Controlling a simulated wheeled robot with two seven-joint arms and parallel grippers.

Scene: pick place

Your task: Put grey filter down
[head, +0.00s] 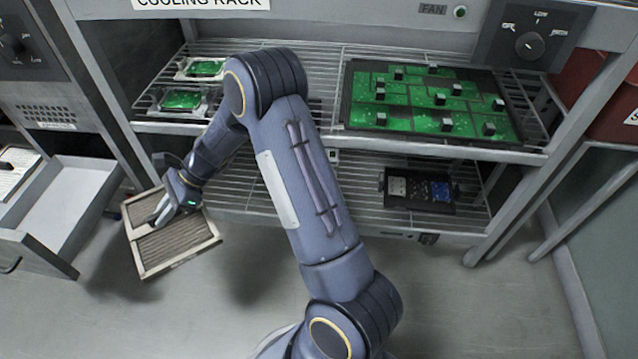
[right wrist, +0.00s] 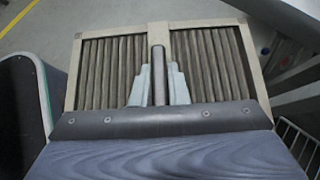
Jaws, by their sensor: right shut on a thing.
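The grey filter (head: 177,246) is a square panel with a pale frame and pleated grey-brown slats. It hangs in the air left of the cooling rack and in front of the open drawer. My right gripper (head: 165,212) is shut on its middle bar. In the right wrist view the filter (right wrist: 205,65) fills the upper middle, with the closed fingers (right wrist: 158,78) over its centre bar. The filter's lower part is hidden there by the gripper body. My left gripper is not in view.
The cooling rack's upper shelf holds a large green circuit board (head: 430,103) and two small framed boards (head: 207,68). A dark device (head: 418,191) sits on the lower shelf (head: 330,205). An open drawer (head: 70,200) is at the left. The floor (head: 210,310) in front is clear.

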